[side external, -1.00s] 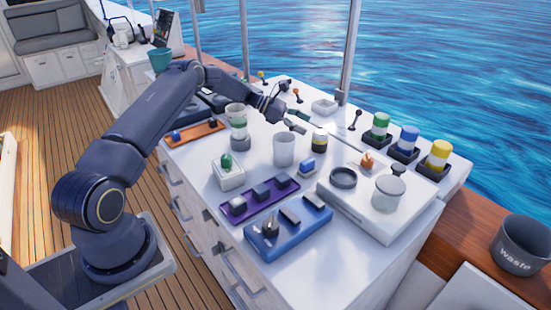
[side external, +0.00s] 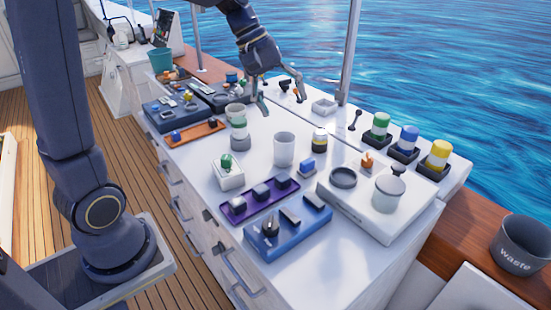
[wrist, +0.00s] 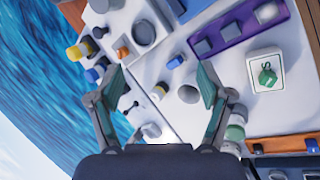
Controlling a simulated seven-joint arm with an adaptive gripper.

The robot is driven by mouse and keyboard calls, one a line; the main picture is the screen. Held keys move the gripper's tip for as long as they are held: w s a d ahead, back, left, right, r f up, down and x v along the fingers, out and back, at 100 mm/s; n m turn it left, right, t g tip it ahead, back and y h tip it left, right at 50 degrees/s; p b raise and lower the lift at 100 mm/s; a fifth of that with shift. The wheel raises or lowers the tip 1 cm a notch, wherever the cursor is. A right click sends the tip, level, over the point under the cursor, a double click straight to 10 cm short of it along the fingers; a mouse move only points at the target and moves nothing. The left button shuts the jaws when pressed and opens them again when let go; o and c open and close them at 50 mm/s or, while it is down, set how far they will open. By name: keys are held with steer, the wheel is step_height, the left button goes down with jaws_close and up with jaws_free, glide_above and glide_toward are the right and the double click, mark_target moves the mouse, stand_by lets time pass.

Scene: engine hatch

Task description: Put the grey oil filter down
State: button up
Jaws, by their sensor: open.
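I cannot tell for sure which item is the grey oil filter. A plain pale grey cylinder (side external: 283,152) stands upright mid-counter; it also shows near my right finger in the wrist view (wrist: 188,94). A grey-lidded pale cylinder (side external: 389,195) stands on the raised white platform (side external: 345,213). My gripper (side external: 281,103) is open and empty, fingers pointing down above the counter, behind these cylinders. In the wrist view its fingers (wrist: 162,87) are wide apart with nothing held between them.
A yellow-banded dark can (side external: 319,140), white box with a green knob (side external: 227,178), purple tray (side external: 259,203) and blue tray (side external: 287,236) crowd the counter (side external: 262,165). Green, blue and yellow banded cylinders (side external: 408,139) stand at the right. A waste bin (side external: 520,247) sits far right.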

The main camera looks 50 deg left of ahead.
steer(key=s+d+m+t+y, duration=0.1)
steer(key=s+m+y, duration=0.3)
steer(key=s+m, duration=0.6)
steer(key=s+t, duration=0.1)
steer(key=s, duration=0.8)
steer(key=shift+f, duration=0.35)
